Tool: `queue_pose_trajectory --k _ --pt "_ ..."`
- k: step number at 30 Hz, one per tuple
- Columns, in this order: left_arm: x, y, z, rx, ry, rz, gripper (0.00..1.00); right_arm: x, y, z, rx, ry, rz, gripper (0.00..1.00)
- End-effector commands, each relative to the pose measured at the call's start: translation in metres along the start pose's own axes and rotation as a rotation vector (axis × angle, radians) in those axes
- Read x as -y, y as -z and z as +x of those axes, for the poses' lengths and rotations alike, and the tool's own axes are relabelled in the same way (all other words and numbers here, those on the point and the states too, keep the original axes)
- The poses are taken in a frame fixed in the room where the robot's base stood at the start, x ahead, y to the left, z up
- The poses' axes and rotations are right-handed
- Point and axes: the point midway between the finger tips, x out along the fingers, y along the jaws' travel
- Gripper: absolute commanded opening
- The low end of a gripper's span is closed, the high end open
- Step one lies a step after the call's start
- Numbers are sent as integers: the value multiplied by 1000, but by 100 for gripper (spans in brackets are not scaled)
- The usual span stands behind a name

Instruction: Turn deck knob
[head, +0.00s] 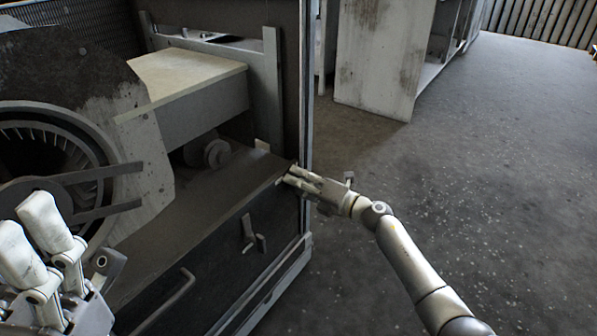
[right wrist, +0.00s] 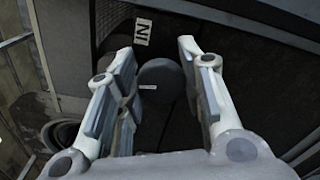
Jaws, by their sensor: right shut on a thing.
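The deck knob (right wrist: 160,78) shows in the right wrist view as a round dark grey disc with a short pale mark, below a white label reading "IN" (right wrist: 143,31). My right gripper (right wrist: 160,85) has a finger on each side of it and is shut on it. In the head view my right gripper (head: 284,178) is at the right end of the dark deck edge (head: 235,195), and the knob cannot be made out there. My left gripper (head: 28,228) is at the lower left, in front of the blower; its finger gap is unclear.
The blower housing (head: 140,150) with its round opening fills the left of the head view. Handles (head: 250,232) stick out of the front panel. A worn pale cabinet (head: 375,60) stands behind; the floor at right is clear.

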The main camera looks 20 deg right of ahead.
Motion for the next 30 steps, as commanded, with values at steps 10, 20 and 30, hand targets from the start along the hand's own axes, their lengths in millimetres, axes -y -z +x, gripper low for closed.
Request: queue_pose_trajectory --k 10,20,30 --pt "1 2 -7 55 22 -7 57 0 -1 0 2 2 144 12" --pt "1 3 -10 63 26 -9 57 2 -1 0 2 1 171 12" --pt "1 3 -10 62 26 -9 57 2 -1 0 2 1 170 50"
